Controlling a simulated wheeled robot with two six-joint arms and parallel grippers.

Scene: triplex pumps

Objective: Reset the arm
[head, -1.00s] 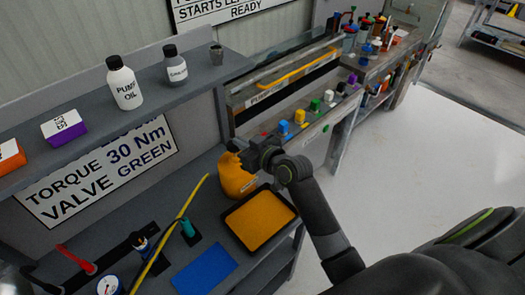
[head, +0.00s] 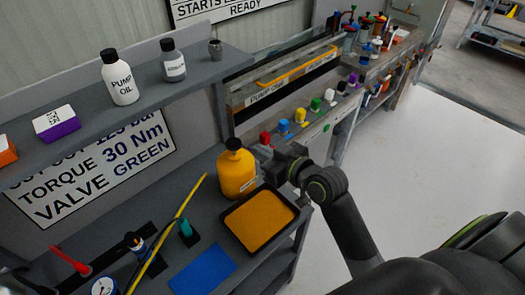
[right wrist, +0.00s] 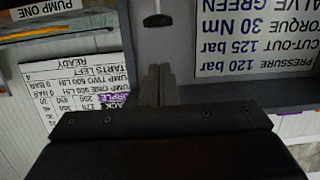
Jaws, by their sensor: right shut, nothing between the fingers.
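My right gripper (head: 265,156) reaches in from the right in the head view, above the workbench and just right of the top of the yellow-orange bottle (head: 236,175). It appears clear of the bottle, though the small gap is hard to judge. In the right wrist view its two fingers (right wrist: 158,84) are together and hold nothing. The bottle stands upright on the bench behind the black tray (head: 233,241) with an orange inside. My left gripper is not in view.
A shelf carries the pump oil bottle (head: 122,78), a grey bottle (head: 173,62) and a purple-white box (head: 57,123). A blue mat (head: 203,268) and yellow hose (head: 168,232) lie on the bench. Pump benches with coloured caps (head: 299,115) stand behind. The floor at right is clear.

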